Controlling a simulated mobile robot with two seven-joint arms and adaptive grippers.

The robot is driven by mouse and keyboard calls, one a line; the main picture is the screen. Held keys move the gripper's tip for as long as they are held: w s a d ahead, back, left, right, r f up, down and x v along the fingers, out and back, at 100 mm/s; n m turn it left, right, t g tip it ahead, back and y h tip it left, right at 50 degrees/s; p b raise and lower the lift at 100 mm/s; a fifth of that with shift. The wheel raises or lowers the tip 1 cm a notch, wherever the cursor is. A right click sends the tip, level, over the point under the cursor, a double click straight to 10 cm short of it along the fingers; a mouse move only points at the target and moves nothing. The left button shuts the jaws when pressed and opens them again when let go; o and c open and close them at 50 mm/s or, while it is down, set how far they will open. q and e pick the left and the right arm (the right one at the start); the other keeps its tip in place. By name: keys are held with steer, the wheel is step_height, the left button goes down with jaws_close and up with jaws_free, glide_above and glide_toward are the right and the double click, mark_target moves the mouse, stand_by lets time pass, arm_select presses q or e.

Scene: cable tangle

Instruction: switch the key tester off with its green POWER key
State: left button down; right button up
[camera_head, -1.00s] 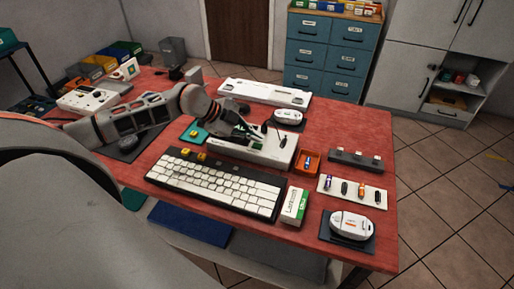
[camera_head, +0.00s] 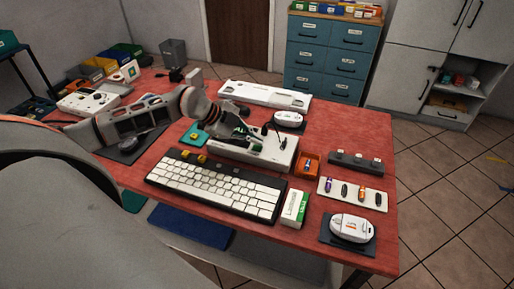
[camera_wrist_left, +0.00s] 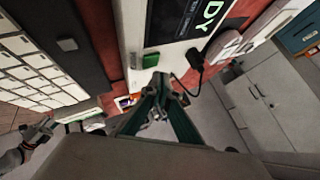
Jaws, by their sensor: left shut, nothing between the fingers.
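The key tester (camera_head: 279,157) is a pale box on the red table, behind the keyboard. In the left wrist view the tester (camera_wrist_left: 137,33) has a dark screen with green letters, of which "DY" is readable, so it is lit. Its green POWER key (camera_wrist_left: 150,60) shows just beyond my fingertips. My left gripper (camera_head: 254,144) is over the tester, shut and empty. In the left wrist view the gripper (camera_wrist_left: 160,82) has its tips close to the key; whether they touch it I cannot tell.
A white keyboard (camera_head: 215,184) lies in front of the tester. An orange tray (camera_head: 307,166), a green-and-white box (camera_head: 295,207) and a white strip of small parts (camera_head: 352,194) are to the right. A dark cable (camera_wrist_left: 187,85) runs near my fingers.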

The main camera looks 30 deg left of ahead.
arm_select(q)
steer(key=shift+f, duration=0.1)
stand_by(0.3)
steer(key=shift+f, duration=0.35)
steer(key=shift+f, duration=0.45)
stand_by(0.6)
steer(key=shift+r+p, duration=0.95)
steer(key=shift+p, duration=0.3)
